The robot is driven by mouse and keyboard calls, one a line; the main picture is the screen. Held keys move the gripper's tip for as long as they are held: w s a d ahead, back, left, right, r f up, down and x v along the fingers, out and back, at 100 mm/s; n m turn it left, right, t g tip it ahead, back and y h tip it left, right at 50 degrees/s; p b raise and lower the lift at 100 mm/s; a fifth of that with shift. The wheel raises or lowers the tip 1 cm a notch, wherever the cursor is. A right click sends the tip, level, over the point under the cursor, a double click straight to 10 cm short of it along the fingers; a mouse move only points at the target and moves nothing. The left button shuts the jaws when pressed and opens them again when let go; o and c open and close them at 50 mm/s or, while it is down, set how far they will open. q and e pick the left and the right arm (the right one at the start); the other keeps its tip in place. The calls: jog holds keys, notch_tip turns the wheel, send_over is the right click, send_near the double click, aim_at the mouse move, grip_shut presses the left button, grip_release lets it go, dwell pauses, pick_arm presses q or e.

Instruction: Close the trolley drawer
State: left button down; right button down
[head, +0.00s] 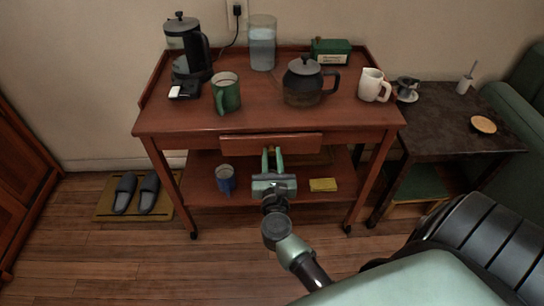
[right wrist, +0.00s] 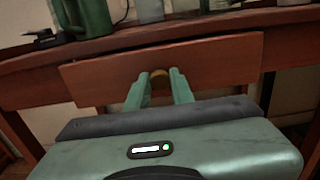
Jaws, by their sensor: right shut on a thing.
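The reddish wooden trolley (head: 175,122) stands against the wall. Its drawer front (head: 300,142) sits under the top's front edge and appears to stand out a little from the frame. In the right wrist view the drawer front (right wrist: 225,62) fills the middle, with a small brass knob (right wrist: 159,74) at its centre. My right gripper (head: 272,153) reaches up to the drawer front from below. In the right wrist view its fingers (right wrist: 158,88) are shut on the knob, one on each side, hiding part of it. My left gripper is not in view.
A dark side table (head: 450,125) stands right.

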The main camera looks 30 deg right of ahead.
jog(key=x, duration=0.3)
jog(key=shift+w+d, duration=0.2)
jog(key=shift+w, duration=0.05)
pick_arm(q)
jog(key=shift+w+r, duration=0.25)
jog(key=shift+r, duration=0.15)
pick_arm(e)
jog(key=shift+r, duration=0.1)
jog(key=c, duration=1.5)
grip_release()
jog(key=o, duration=0.3)
jog(key=shift+w, duration=0.1)
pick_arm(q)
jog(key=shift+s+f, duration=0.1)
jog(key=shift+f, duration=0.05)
